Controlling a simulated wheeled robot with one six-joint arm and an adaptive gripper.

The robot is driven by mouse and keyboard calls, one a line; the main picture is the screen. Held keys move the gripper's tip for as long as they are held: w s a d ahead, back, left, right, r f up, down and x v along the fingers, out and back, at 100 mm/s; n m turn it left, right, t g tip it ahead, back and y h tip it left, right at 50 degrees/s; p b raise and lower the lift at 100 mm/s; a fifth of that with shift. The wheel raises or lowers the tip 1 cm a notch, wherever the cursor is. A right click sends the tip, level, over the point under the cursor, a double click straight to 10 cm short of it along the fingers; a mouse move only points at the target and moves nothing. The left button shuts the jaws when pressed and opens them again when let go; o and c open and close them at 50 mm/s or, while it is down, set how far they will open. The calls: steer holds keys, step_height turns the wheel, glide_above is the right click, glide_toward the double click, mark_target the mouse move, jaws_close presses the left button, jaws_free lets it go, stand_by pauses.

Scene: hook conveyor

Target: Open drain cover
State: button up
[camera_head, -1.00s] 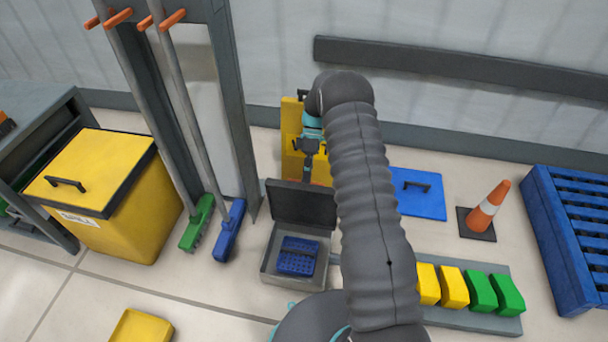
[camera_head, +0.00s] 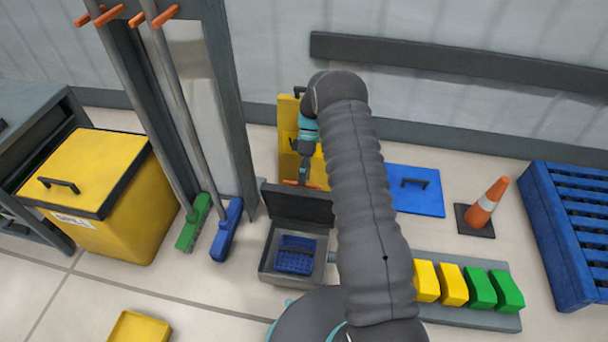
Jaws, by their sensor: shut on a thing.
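The drain is a grey box-like frame (camera_head: 266,268) on the floor, with a blue perforated basket (camera_head: 295,255) inside. Its dark grey drain cover (camera_head: 297,206) stands raised at the far side, tilted up and away from the opening. My gripper (camera_head: 303,182) reaches down at the cover's top edge, beside a short orange bar. It is shut, and seems to be on the cover. The fingertips are small and partly hidden, so the exact contact is unclear. My arm covers the area right of the cover.
A yellow upright panel (camera_head: 287,125) stands right behind my gripper. To the left are brooms (camera_head: 228,228) and a yellow bin (camera_head: 110,200). To the right are a blue panel (camera_head: 415,200), a cone (camera_head: 488,203), a blue pallet (camera_head: 560,245) and coloured blocks (camera_head: 453,285).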

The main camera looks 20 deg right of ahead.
steer(key=shift+d+f, duration=0.1)
steer(key=shift+f, duration=0.1)
steer(key=shift+c, duration=0.5)
steer(key=v, duration=1.2)
steer(key=shift+r, duration=0.35)
